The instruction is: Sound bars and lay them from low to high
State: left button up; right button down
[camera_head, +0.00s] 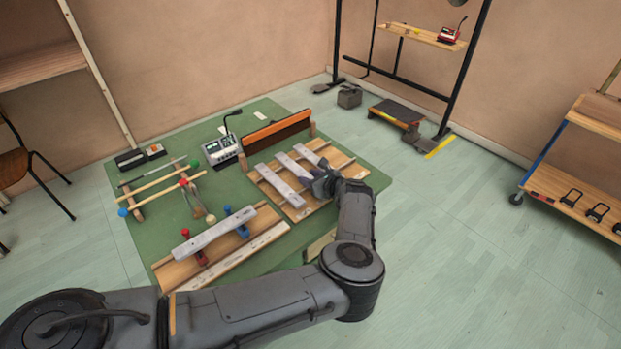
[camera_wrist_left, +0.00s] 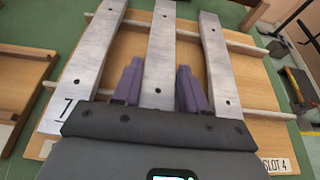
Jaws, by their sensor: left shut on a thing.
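Three grey metal bars lie side by side on a wooden slotted board (camera_head: 334,158): a near-left bar (camera_head: 280,186), a middle bar (camera_head: 291,164) and a far-right bar (camera_head: 305,153). My left gripper (camera_head: 321,182) is over the board's right part. In the left wrist view its purple fingers (camera_wrist_left: 160,82) are shut on the middle bar (camera_wrist_left: 162,45), one on each side. I cannot tell whether this bar is lifted. Another grey bar (camera_head: 215,230) rests across a wooden stand with red and blue knobs. My right gripper is not in view.
A meter box with a gooseneck (camera_head: 221,149) and an orange-topped trough (camera_head: 277,133) stand behind the bars. Mallets (camera_head: 158,187) lie on a rack at the left. A "SLOT 4" label (camera_wrist_left: 275,165) shows at the board's near edge.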

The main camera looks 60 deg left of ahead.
pick_arm(q)
jog(key=shift+f, duration=0.2)
jog(key=o, duration=1.3)
jog(key=shift+d, duration=0.1)
